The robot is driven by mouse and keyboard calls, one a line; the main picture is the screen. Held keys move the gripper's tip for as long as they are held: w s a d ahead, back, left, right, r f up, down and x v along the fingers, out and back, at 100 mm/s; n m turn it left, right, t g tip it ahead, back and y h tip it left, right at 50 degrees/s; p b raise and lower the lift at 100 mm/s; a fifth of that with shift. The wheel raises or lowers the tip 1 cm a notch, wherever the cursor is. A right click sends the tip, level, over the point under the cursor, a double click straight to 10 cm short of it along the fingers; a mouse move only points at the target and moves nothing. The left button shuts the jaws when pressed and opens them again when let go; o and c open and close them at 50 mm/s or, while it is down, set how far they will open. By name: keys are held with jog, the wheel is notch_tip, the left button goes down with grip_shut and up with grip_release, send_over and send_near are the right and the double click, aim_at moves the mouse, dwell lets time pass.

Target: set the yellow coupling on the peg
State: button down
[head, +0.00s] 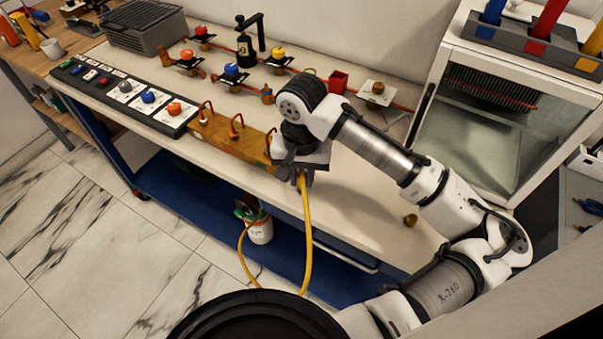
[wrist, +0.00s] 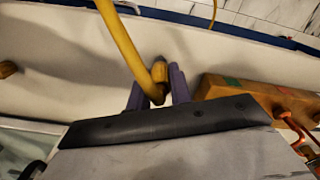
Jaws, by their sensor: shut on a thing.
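My gripper (head: 302,176) is at the front edge of the bench, beside the right end of the brown block. In the wrist view, its two purple fingers (wrist: 159,90) are shut on the yellow coupling (wrist: 160,72) at the end of a yellow hose (wrist: 122,42). In the head view the hose (head: 306,225) hangs from the gripper past the bench edge; the coupling itself is mostly hidden there. A short brass stub (head: 410,220) stands alone on the bench to the right; I cannot tell whether it is the peg. A similar stub shows in the wrist view (wrist: 8,69).
The brown block (head: 232,135) with copper hooks lies left of my gripper. Valves with coloured knobs and a black pump (head: 247,50) stand behind. A switch strip (head: 125,97) is at left, a glass-fronted cabinet (head: 500,110) at right. The bench right of my gripper is mostly clear.

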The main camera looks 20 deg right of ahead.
jog(key=shift+f+b, duration=0.3)
jog(key=shift+f, duration=0.25)
jog(key=shift+f, duration=0.15)
dwell(0.5)
jog(key=c, duration=1.4)
grip_release()
jog(key=shift+c, duration=0.2)
jog(key=shift+o, duration=0.5)
jog(key=o, duration=0.5)
notch_tip(320, 180, up, 14)
jog(key=shift+f+b, duration=0.1)
jog(key=shift+b, duration=0.2)
